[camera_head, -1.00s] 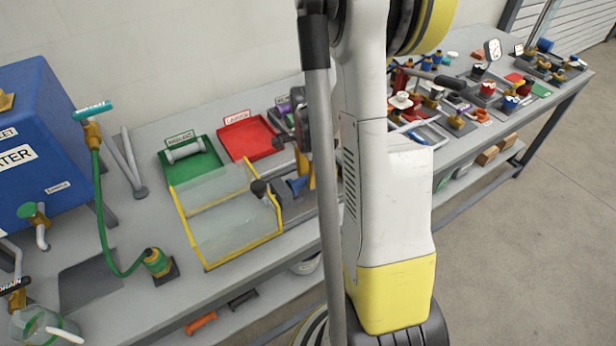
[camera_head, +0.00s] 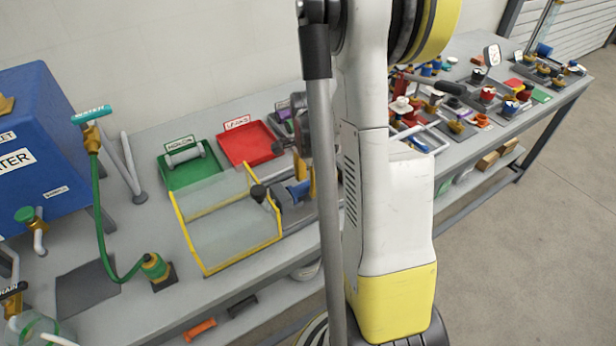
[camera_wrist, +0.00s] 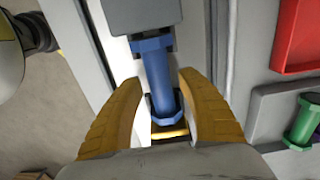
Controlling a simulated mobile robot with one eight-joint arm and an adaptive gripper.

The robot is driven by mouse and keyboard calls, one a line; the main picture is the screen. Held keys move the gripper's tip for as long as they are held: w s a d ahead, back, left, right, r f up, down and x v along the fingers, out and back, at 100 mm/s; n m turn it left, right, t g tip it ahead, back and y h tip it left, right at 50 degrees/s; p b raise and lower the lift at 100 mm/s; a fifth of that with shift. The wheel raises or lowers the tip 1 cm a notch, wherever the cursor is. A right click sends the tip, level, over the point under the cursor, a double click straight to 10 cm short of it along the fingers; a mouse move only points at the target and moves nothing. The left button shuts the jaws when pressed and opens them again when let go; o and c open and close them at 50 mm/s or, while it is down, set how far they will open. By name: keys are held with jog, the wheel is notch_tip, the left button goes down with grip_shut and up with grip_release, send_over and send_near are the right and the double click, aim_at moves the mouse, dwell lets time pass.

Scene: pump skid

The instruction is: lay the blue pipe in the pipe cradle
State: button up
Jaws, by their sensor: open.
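The blue pipe (camera_wrist: 160,80), with a wider collar at each end, lies between the yellow fingers of my gripper (camera_wrist: 159,82) in the wrist view. The fingers are open, one on each side, and I cannot tell whether either touches it. In the head view a bit of the blue pipe (camera_head: 299,190) shows beside my gripper (camera_head: 310,182), low over the bench and partly behind my arm. Dark and yellow parts show by the pipe's lower end in the wrist view. I cannot clearly make out the pipe cradle.
A clear, yellow-edged guard (camera_head: 226,228) stands left of my gripper. Behind it are a green tray (camera_head: 205,178) holding a grey pipe and a red tray (camera_head: 248,148). A blue tank (camera_head: 45,150) and green hose are at left. Crowded parts fill the bench's right end.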

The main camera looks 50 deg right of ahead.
aim_at(308, 183)
notch_tip(308, 183, up, 12)
jog(key=a+r+n+t, duration=0.1)
jog(key=a+r+n, duration=0.1)
jog(key=a, duration=0.3)
jog(key=a+r+n+t, duration=0.1)
jog(key=a+r+n, duration=0.1)
jog(key=a+n, duration=0.3)
jog(key=s+a+r+n+t+h, duration=0.1)
jog(key=a+r+n, duration=0.1)
jog(key=a+n, duration=0.1)
jog(key=shift+a+r+n, duration=0.1)
jog(key=shift+a+n, duration=0.2)
jog(key=shift+a, duration=0.6)
jog(key=s+a+r+n+t+y, duration=0.1)
jog(key=s+a+n+t, duration=0.3)
jog(key=a+n, duration=0.6)
jog(key=shift+s+a, duration=0.25)
jog(key=shift+a, duration=0.1)
